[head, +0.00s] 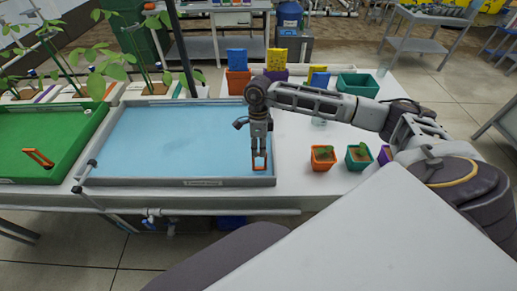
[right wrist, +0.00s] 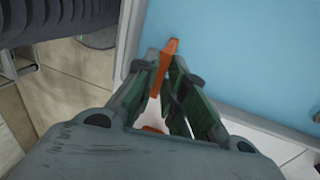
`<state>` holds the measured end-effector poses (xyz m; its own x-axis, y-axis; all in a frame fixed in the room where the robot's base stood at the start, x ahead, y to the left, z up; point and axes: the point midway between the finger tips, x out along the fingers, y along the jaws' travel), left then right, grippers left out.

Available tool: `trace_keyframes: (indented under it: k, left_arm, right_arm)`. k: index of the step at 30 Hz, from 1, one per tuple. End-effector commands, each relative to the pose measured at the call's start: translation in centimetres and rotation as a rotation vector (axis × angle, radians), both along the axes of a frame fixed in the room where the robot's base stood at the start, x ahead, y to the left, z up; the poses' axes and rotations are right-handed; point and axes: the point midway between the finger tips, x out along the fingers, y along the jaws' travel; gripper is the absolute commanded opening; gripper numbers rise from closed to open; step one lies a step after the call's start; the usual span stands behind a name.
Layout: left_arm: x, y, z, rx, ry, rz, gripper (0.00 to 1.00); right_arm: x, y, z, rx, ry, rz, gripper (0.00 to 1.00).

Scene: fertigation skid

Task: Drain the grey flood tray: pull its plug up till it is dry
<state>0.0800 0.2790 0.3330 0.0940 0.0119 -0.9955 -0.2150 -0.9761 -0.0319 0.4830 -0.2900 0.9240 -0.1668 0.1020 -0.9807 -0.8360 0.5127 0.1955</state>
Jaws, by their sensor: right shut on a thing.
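The grey flood tray (head: 225,182) stands on the white bench in the middle of the head view, and light blue water (head: 165,130) covers its floor. My right gripper (head: 259,153) points down at the tray's near right corner and is shut on the orange handle of the plug (head: 259,163). In the right wrist view the orange plug handle (right wrist: 171,46) shows between the fingers of my right gripper (right wrist: 172,62), beside the blue water. The plug's lower end is hidden, so I cannot tell whether it is seated or raised. My left gripper is not in view.
A green tray (head: 60,135) with its own orange handle (head: 38,157) adjoins on the left. Potted seedlings, orange (head: 323,155) and teal (head: 358,155), stand right of my gripper. Seed boxes (head: 277,60) stand behind. Pipes (head: 200,212) run along the bench front.

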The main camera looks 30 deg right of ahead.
Motion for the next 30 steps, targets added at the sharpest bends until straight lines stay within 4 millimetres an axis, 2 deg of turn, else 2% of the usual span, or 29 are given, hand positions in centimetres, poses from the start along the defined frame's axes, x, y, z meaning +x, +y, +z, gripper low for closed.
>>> trace_keyframes:
  k: [5, 13, 22, 23, 24, 27, 30]
  left_arm:
    - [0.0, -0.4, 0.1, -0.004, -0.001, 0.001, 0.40]
    - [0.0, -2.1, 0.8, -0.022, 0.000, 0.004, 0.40]
    - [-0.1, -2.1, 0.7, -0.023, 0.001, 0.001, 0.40]
    - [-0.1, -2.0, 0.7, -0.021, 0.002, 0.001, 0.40]
    - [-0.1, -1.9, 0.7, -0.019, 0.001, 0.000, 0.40]
    - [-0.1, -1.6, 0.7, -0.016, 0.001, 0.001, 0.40]
    - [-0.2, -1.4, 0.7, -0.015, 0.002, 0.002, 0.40]
  right_arm:
    - [0.0, 0.0, 0.2, 0.000, -0.001, 0.000, 0.00]
    - [0.0, 0.0, 3.3, -0.001, -0.002, 0.000, 0.00]
    - [0.1, 0.0, 3.7, 0.000, -0.004, 0.000, 0.00]
    - [0.1, 0.0, 3.7, 0.000, -0.004, 0.000, 0.16]
    - [0.2, 0.0, 3.7, 0.000, -0.005, -0.001, 0.21]
    - [0.1, 0.0, 3.6, 0.000, -0.004, 0.000, 0.34]
    - [0.1, 0.0, 3.6, 0.000, -0.002, 0.000, 0.34]
